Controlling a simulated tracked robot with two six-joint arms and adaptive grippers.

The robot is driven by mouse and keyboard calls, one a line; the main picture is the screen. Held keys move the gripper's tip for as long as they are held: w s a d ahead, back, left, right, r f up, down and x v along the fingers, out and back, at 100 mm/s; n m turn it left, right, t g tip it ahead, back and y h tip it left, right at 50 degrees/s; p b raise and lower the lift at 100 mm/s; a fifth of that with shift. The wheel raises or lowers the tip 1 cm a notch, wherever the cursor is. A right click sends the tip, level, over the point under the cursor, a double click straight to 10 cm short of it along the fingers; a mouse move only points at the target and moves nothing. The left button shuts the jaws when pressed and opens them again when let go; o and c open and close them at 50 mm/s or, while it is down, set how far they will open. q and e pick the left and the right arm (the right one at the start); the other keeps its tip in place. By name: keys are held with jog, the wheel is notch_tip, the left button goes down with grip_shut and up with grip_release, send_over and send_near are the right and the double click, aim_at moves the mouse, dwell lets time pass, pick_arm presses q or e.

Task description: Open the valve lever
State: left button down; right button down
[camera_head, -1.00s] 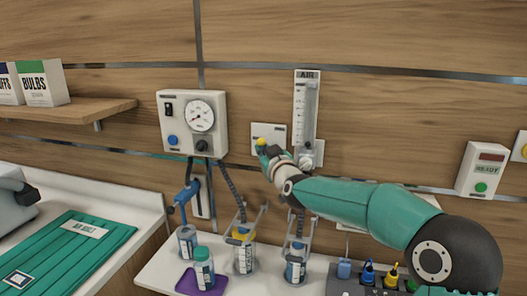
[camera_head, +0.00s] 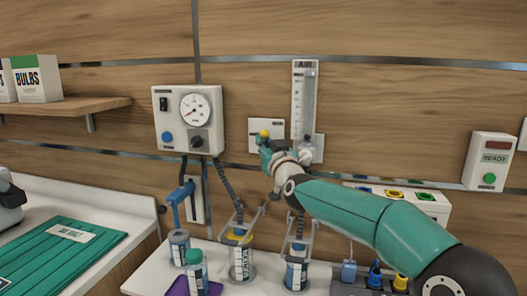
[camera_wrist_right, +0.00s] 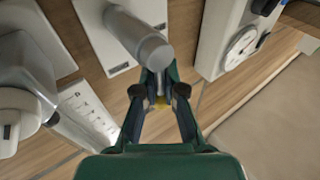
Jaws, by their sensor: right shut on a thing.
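The valve lever shows as a yellow tip (camera_head: 264,133) in front of a white wall plate (camera_head: 278,127), left of the air flowmeter. In the right wrist view a grey cylindrical part (camera_wrist_right: 130,30) stands out from the plate, and a bit of yellow (camera_wrist_right: 161,101) shows between the fingers. My right gripper (camera_head: 266,145) is at the lever, its fingers shut on it; the fingers hide most of the lever in the head view. My left gripper is not in view.
The air flowmeter (camera_head: 304,105) is close on the right and a gauge box (camera_head: 188,120) on the left. Below, several bottles, including one in a holder (camera_head: 242,262), stand on a white surface. A READY box (camera_head: 490,160) is at the far right.

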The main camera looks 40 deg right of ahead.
jog(key=shift+f, duration=0.15)
jog(key=c, duration=1.2)
grip_release()
jog(key=shift+c, duration=0.2)
jog(key=shift+s, duration=0.1)
jog(key=v, duration=1.2)
